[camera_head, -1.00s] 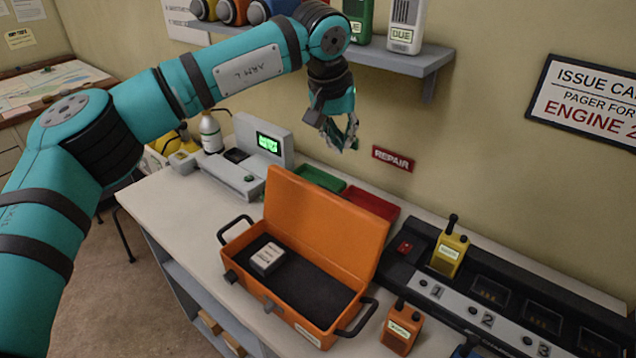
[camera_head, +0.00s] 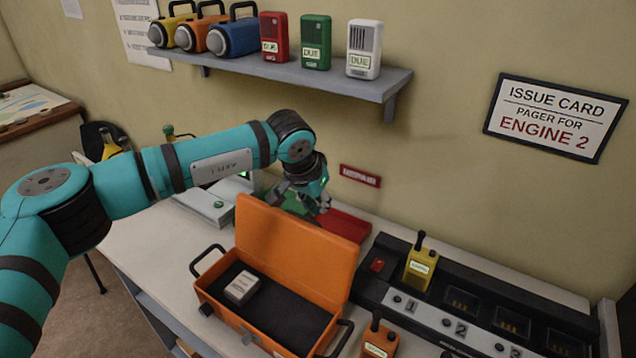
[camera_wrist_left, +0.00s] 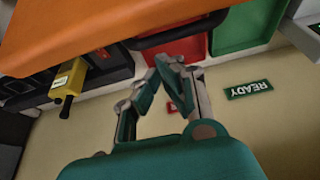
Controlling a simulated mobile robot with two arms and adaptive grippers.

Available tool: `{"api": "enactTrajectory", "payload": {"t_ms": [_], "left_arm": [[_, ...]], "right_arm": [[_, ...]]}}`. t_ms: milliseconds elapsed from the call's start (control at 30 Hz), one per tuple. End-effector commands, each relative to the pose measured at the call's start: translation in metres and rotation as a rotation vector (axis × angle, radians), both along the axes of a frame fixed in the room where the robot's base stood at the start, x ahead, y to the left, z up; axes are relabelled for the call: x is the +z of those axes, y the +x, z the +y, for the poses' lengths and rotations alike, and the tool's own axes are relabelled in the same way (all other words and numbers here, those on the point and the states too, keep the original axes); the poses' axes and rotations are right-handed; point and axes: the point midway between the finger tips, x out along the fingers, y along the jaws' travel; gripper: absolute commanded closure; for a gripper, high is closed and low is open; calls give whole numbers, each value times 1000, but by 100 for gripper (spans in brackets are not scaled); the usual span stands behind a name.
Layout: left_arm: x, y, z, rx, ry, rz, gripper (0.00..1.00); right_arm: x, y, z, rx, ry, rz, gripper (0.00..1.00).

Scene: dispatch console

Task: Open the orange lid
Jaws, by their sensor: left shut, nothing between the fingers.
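The orange lid (camera_head: 297,245) stands raised, hinged at the back of the orange case (camera_head: 228,318), so the case is open. Inside, a small white block (camera_head: 241,287) lies on the dark lining. My left gripper (camera_head: 319,205) is just behind the lid's upper edge, pointing down and holding nothing. In the left wrist view my left gripper (camera_wrist_left: 168,64) has its fingertips together, and the orange lid (camera_wrist_left: 110,28) fills the upper left. I cannot tell whether the gripper touches the lid. My right gripper is not visible.
A red tray (camera_head: 347,227) lies behind the case. A charger console (camera_head: 455,305) with a yellow radio (camera_head: 420,268) stands to the right, and an orange radio (camera_head: 379,341) is in front. A wall shelf (camera_head: 330,82) holding lanterns and pagers is above.

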Motion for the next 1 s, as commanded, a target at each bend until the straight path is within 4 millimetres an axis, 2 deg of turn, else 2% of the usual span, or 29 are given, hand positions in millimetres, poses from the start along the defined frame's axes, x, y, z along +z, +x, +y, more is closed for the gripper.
{"api": "enactTrajectory", "payload": {"t_ms": [33,233,667,767,1000], "left_arm": [[6,-5,5,-1,1,-1,100],[8,-18,13,1,1,1,100],[7,-21,15,2,0,0,100],[4,-22,17,2,-7,-12,100],[5,-35,25,2,-63,-96,100]], "right_arm": [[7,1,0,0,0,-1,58],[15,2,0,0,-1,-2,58],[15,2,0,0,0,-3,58],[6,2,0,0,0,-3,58],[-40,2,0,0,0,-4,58]]}}
